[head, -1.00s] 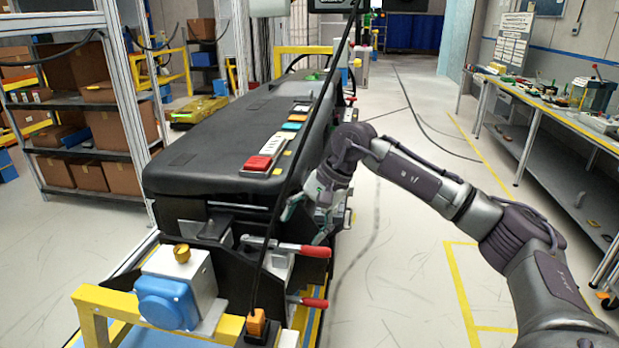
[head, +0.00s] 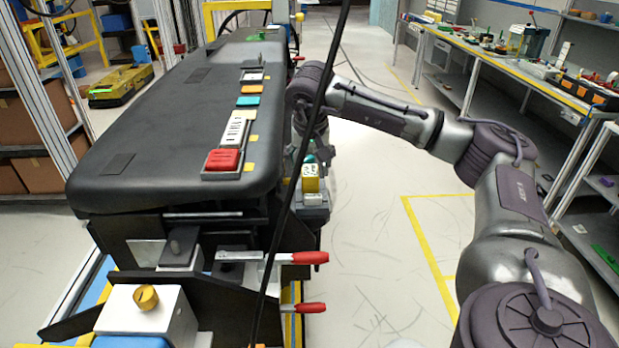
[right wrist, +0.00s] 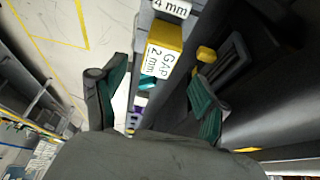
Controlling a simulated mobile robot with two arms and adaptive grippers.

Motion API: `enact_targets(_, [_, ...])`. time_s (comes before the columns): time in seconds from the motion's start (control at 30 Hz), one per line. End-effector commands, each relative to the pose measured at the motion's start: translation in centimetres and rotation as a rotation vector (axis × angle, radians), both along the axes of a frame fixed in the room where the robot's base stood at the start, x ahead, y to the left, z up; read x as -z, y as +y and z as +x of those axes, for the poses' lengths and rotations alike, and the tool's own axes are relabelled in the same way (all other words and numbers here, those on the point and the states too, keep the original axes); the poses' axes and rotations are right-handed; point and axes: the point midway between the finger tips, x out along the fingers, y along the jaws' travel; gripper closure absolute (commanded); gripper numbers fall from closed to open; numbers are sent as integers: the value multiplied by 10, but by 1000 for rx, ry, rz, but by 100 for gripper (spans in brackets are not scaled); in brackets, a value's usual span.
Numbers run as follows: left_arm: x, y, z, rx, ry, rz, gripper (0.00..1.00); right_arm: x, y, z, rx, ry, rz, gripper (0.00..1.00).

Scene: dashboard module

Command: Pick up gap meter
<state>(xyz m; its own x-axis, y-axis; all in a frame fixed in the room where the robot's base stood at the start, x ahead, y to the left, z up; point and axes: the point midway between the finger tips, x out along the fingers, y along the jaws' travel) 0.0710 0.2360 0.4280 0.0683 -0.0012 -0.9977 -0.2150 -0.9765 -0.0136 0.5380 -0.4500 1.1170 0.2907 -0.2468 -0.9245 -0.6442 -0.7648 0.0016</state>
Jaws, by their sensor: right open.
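A yellow block with a white label reading "GAP 2 mm" (right wrist: 164,50) lies ahead of my right gripper (right wrist: 155,98) in the right wrist view. The open green-padded fingers are spread on either side of its line, with no contact visible. In the head view the yellow block (head: 311,180) sits on a grey holder beside the dashboard module (head: 150,130). My right gripper (head: 303,150) hangs just above and behind it, partly hidden by a black cable. A second label reading "4 mm" (right wrist: 172,8) shows at the top of the wrist view. My left gripper is not in view.
Red-handled clamps (head: 305,258) stick out at the module's near end. A red block (head: 222,160) and other coloured blocks lie in a row on its top. A black cable (head: 318,100) crosses the view. A workbench (head: 520,70) stands at right; the floor between is clear.

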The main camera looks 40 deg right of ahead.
Motion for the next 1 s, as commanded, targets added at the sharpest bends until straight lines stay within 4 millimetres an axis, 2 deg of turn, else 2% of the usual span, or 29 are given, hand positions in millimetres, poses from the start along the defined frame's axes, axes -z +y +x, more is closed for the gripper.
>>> enact_targets(0.2, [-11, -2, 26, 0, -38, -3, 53, 16, -5, 2, 2, 3, -1, 27])
enact_targets(0.27, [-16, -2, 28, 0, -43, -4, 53, 25, -7, 3, 2, 3, -1, 27])
enact_targets(0.4, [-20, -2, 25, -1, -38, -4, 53, 45, -11, 8, 2, 2, 1, 27])
enact_targets(0.5, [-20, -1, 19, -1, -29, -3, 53, 52, -13, 11, 1, -1, 1, 27])
enact_targets(0.73, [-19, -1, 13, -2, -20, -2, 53, 54, -13, 11, 1, -2, 1, 27])
enact_targets(0.77, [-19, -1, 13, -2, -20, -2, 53, 54, -13, 11, 1, -2, 1, 30])
enact_targets(1.0, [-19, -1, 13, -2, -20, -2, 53, 54, -13, 11, 1, -2, 0, 70])
